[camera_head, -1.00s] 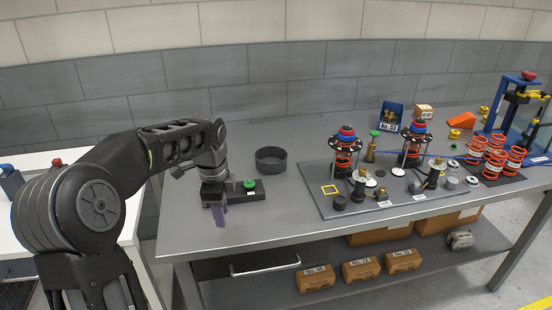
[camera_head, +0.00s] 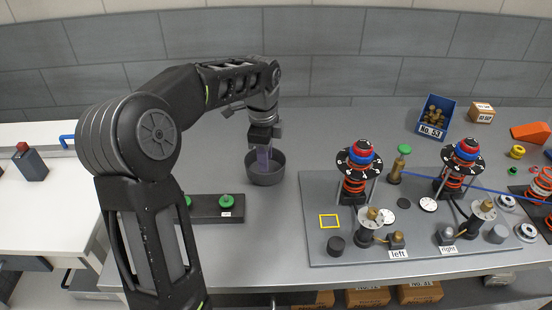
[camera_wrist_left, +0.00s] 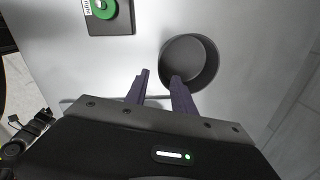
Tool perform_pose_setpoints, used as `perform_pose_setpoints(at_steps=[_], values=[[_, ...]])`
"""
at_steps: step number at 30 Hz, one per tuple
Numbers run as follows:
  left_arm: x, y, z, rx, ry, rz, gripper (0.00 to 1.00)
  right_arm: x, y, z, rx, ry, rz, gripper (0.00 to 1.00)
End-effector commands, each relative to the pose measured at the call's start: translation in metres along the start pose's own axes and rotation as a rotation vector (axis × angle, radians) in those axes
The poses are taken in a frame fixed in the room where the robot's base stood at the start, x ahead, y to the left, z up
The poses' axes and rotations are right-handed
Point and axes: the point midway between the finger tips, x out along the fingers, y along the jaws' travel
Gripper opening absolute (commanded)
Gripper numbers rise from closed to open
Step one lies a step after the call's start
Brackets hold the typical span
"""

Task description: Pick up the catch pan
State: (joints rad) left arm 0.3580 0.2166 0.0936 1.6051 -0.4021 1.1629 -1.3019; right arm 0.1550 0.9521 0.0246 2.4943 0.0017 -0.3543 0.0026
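The catch pan (camera_head: 266,178) is a round, dark grey, open pan standing upright on the grey bench. In the left wrist view the left gripper (camera_wrist_left: 161,78) is open and empty. One finger overlaps the pan and the other is outside its wall, with the near-left rim lying between them. I cannot tell whether they touch it. My right gripper is out of view.
A black block with green buttons (camera_head: 216,208) is left of the pan. A grey fixture board (camera_head: 320,190) with spring assemblies fills the bench to the right. A blue bin (camera_head: 437,112) stands at the back. Bench behind the pan is clear.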

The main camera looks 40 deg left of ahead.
Motion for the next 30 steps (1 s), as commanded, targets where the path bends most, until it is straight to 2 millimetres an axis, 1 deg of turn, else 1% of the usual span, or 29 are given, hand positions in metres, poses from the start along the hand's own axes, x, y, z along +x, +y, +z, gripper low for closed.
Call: perform_pose_setpoints(at_steps=[8, 15, 26, 30], values=[[0.002, 0.000, 0.000, 0.000, 0.000, 0.001, 0.30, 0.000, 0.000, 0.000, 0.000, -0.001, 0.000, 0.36], [0.024, 0.000, 0.000, 0.000, 0.000, 0.002, 0.30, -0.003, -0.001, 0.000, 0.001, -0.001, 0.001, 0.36], [0.028, 0.000, 0.000, 0.000, 0.000, 0.002, 0.30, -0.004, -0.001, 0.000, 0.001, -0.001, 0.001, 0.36], [0.042, -0.001, 0.001, -0.001, 0.000, 0.005, 0.30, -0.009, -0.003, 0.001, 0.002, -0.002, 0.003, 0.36]])
